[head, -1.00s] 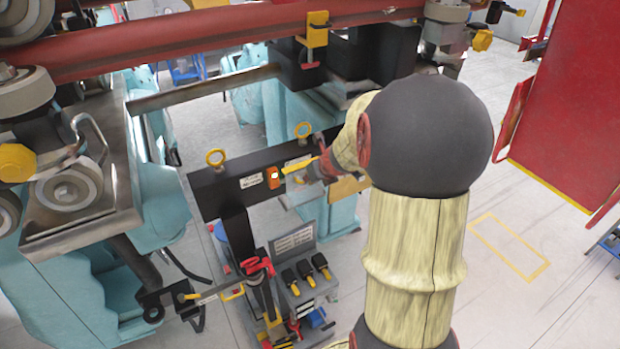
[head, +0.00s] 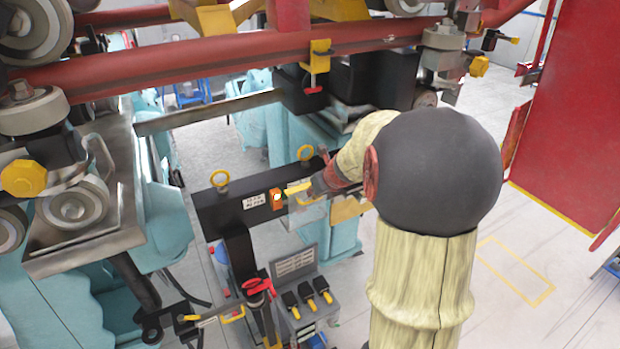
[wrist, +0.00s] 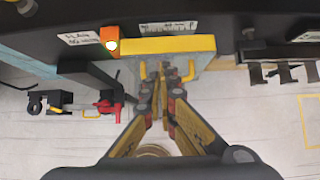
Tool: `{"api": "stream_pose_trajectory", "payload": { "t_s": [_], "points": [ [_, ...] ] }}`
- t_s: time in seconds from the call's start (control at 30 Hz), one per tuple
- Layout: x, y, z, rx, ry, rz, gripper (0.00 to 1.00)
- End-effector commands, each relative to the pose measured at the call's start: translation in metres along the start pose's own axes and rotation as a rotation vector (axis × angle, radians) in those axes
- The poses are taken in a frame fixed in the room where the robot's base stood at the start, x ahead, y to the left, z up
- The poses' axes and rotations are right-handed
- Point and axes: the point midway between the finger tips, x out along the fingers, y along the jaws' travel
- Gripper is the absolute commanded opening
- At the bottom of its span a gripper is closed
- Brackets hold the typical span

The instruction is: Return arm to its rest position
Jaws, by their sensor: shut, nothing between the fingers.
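My arm stands at the right of centre in the head view, its large dark joint above a pale yellowish sleeve. My gripper (wrist: 162,85) shows in the wrist view with its yellow-and-black fingers together and nothing between them. It points toward a dark crossbar with a yellow bar (wrist: 165,46) and a lit orange indicator (wrist: 112,45). In the head view the indicator (head: 277,198) is at the bar's middle, and my arm hides most of the gripper. I cannot tell whether the fingertips touch anything.
A red rail (head: 200,60) with wheels crosses above. Teal supports (head: 165,215) stand at left. A grey tool panel (head: 300,290) with black-and-yellow items stands below the crossbar. A red panel (head: 575,110) is at right, with open floor between it and my arm.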

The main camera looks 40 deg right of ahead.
Motion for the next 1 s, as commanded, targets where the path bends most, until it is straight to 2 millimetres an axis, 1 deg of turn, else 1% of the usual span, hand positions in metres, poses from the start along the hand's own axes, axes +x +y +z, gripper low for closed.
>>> {"api": "stream_pose_trajectory", "payload": {
  "t_s": [0.03, 0.1, 0.2, 0.3, 0.43, 0.63, 0.73, 0.77, 0.87, 0.93, 0.97, 1.0],
  "points": [
    [-0.005, 0.000, 0.011, -0.004, -0.007, -0.001, 0.00],
    [-0.009, 0.000, 0.022, -0.004, -0.006, -0.002, 0.00],
    [-0.014, 0.000, 0.034, -0.003, -0.004, -0.001, 0.00],
    [-0.017, 0.001, 0.041, -0.003, -0.003, 0.000, 0.00],
    [-0.019, 0.001, 0.046, -0.002, -0.002, 0.000, 0.00],
    [-0.019, 0.000, 0.046, -0.003, -0.002, -0.001, 0.00],
    [-0.019, 0.001, 0.046, -0.041, -0.001, 0.000, 0.00],
    [-0.019, 0.001, 0.046, -0.067, -0.001, 0.001, 0.00],
    [-0.019, 0.004, 0.042, -0.221, 0.010, 0.016, 0.00],
    [-0.018, 0.009, 0.032, -0.389, 0.035, 0.039, 0.00],
    [-0.017, 0.012, 0.024, -0.469, 0.050, 0.053, 0.00],
    [-0.017, 0.016, 0.012, -0.580, 0.072, 0.076, 0.00]
  ]
}}
